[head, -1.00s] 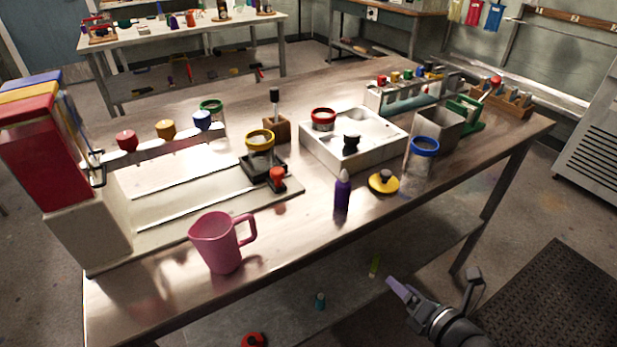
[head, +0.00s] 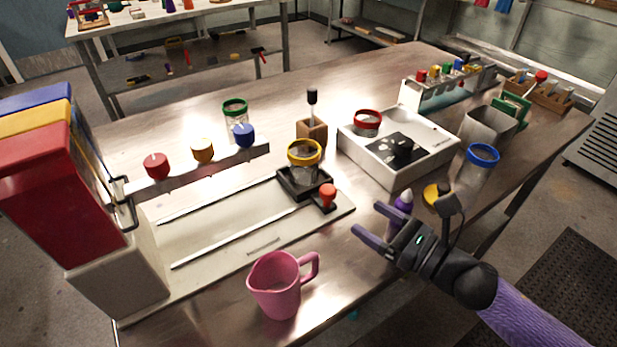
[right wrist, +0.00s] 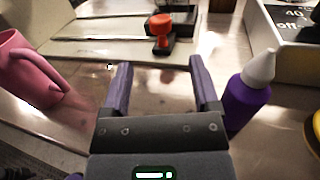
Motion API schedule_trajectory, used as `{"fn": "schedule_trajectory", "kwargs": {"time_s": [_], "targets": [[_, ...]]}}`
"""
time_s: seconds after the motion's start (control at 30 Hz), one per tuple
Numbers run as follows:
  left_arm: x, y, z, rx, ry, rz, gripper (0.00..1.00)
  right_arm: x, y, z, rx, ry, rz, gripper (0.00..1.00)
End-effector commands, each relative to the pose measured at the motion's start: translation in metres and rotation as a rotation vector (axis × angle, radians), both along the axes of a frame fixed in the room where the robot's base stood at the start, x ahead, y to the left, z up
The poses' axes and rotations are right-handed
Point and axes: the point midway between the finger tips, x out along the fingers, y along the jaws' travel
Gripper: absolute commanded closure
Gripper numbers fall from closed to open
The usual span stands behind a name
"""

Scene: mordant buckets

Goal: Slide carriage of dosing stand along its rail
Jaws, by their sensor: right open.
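In the right wrist view the gripper (right wrist: 158,75) points toward the knob. My left gripper is not in view.
A pink jug (head: 276,287) stands in front of the base. A purple bottle (right wrist: 247,95) stands close to the right of my right gripper. Bare table lies between jug and gripper.

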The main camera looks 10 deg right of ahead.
Motion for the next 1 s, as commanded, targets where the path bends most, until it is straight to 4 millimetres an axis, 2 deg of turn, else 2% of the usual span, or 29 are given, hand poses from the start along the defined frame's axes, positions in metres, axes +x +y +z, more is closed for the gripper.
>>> {"fn": "schedule_trajectory", "kwargs": {"time_s": [0.17,0.4,0.6,0.93,0.97,1.0], "targets": [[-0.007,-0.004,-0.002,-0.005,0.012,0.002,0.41,0.014,0.009,0.0,0.002,-0.003,0.0,0.22],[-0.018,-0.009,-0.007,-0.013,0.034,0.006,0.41,0.054,0.037,0.0,0.002,-0.003,-0.001,0.22],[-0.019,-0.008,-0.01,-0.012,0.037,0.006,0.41,0.076,0.053,-0.001,0.002,0.0,-0.001,0.22],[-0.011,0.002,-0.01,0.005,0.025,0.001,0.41,0.081,0.057,0.0,0.002,0.001,-0.001,0.22],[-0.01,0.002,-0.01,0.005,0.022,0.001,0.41,0.081,0.057,0.0,0.001,0.002,-0.001,0.24],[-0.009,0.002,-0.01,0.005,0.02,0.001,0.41,0.081,0.057,0.0,0.002,0.001,-0.001,0.33]]}}
